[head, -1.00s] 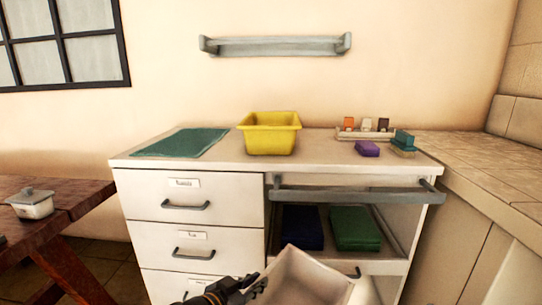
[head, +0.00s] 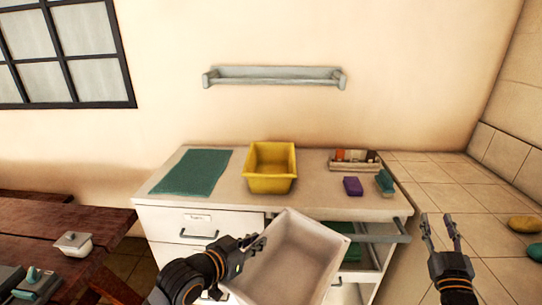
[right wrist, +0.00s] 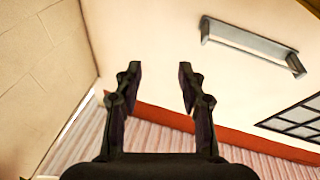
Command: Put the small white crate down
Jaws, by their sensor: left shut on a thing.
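The small white crate (head: 296,262) is in the head view, tilted and empty, held up in front of the white cabinet. My left gripper (head: 258,243) is shut on the crate's left rim. The crate hides part of the cabinet front behind it. My right gripper (head: 440,232) is open and empty to the right of the crate, apart from it. In the right wrist view its two fingers (right wrist: 158,80) stand apart with nothing between them.
The cabinet top (head: 225,203) bears a green mat (head: 191,172), a yellow basin (head: 270,168), a purple block (head: 352,187), a sponge (head: 385,182) and a small filled tray (head: 354,166). A wooden table (head: 50,228) stands left. A wall rail (head: 275,78) hangs above.

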